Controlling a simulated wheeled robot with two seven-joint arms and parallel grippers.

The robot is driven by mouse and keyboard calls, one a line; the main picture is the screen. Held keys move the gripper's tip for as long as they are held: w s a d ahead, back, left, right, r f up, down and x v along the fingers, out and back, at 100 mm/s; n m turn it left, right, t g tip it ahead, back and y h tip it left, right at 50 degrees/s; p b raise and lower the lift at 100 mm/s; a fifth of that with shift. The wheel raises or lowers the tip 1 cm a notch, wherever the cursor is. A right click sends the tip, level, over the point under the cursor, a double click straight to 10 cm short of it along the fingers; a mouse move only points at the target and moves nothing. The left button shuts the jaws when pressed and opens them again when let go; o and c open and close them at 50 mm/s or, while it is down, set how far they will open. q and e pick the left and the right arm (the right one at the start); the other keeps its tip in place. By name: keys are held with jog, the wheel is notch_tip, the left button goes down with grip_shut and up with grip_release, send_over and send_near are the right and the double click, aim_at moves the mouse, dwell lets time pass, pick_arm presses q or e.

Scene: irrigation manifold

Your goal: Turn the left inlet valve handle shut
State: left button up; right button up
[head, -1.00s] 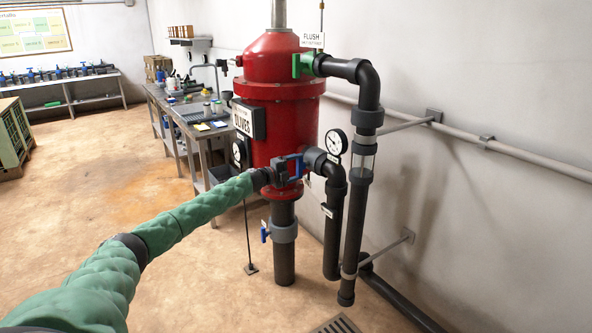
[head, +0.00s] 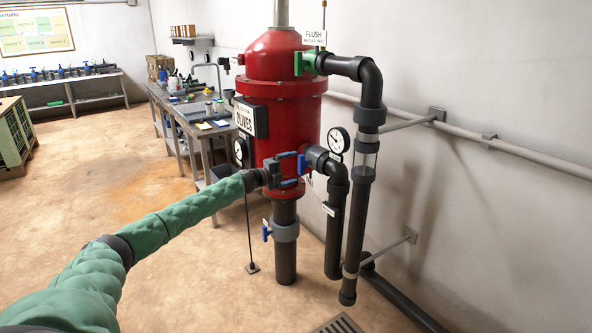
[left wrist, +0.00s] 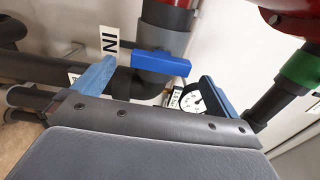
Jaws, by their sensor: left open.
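The inlet valve's blue handle (left wrist: 160,62) shows in the left wrist view beside a white tag reading "IN" (left wrist: 109,41), on a dark pipe with a grey collar. In the head view the handle (head: 302,164) is a small blue patch at the front of the red tank, partly hidden by the gripper. My left gripper (head: 290,170) is open in front of it. In the left wrist view its blue-padded fingers stand on either side of the handle, with a visible gap on both sides. How deep the handle sits between them I cannot tell. My right gripper is out of view.
The red tank (head: 282,122) carries an "OLIVES" sign. A pressure gauge (head: 338,140) and black pipes (head: 336,225) stand close to the right of the gripper. Another blue handle (head: 266,231) is on the lower pipe. The floor to the left is clear.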

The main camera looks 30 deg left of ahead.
pick_arm(q)
jog(key=v, duration=0.4)
jog(key=shift+b, duration=0.35)
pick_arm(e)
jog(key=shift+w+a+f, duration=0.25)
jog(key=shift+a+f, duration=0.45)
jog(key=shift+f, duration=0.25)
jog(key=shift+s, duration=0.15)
